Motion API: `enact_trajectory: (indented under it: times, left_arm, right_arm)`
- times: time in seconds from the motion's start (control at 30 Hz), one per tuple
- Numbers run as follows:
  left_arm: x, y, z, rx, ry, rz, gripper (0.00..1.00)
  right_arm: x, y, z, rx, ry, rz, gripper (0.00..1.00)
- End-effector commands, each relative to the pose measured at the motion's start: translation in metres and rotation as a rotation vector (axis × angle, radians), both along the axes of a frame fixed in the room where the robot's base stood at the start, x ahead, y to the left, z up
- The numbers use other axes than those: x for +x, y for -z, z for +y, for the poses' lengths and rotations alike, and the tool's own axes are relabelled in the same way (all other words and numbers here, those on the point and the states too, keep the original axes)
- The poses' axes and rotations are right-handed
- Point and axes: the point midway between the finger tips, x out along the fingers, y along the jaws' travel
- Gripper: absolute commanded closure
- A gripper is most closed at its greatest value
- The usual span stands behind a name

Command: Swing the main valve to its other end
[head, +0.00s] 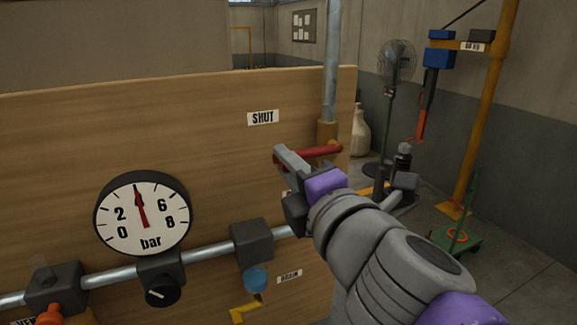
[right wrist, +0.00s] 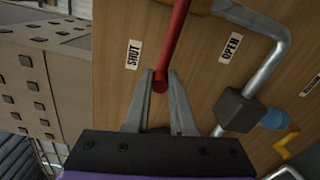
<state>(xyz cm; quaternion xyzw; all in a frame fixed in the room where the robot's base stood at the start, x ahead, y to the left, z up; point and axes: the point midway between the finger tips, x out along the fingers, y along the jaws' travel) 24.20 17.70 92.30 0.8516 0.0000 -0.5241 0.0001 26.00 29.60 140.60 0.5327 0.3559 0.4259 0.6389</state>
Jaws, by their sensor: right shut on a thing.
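The main valve's red lever (head: 322,152) reaches left from the brass-coloured valve body (head: 327,131) on the vertical pipe. My right gripper (head: 284,157) is at its free end. The right wrist view shows the red lever (right wrist: 174,42) with its end between the two grey fingertips (right wrist: 161,82), which are shut on it. There the lever lies between the SHUT label (right wrist: 133,54) and the OPEN label (right wrist: 231,47). In the head view the lever is below and right of the SHUT label (head: 263,117); my arm mostly hides the OPEN label. My left gripper is not in view.
On the wooden panel (head: 150,120) a bar gauge (head: 143,214) has its needle near the top. Below run a horizontal pipe (head: 208,254), a black knob (head: 158,291), a blue cap (head: 255,279) and a yellow handle (head: 243,313). A fan (head: 397,62) and yellow post (head: 487,100) stand behind right.

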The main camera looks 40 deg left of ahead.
Motion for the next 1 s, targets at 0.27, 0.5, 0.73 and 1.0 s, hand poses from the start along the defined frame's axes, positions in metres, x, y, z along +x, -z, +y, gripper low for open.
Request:
enact_trajectory:
  times: [0.27,0.5,0.73,1.0]
  left_arm:
    - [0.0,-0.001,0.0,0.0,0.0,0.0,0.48]
    - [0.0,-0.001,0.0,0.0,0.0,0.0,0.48]
    - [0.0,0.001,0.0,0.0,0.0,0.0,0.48]
    - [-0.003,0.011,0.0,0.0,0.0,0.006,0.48]
  right_arm:
    - [0.0,-0.002,0.0,0.001,-0.001,-0.002,0.69]
    - [0.0,-0.001,0.0,0.0,-0.001,-0.001,0.48]
    - [-0.002,-0.001,-0.004,0.0,-0.001,-0.001,0.48]
    - [-0.019,0.001,-0.046,0.001,0.0,-0.001,0.48]
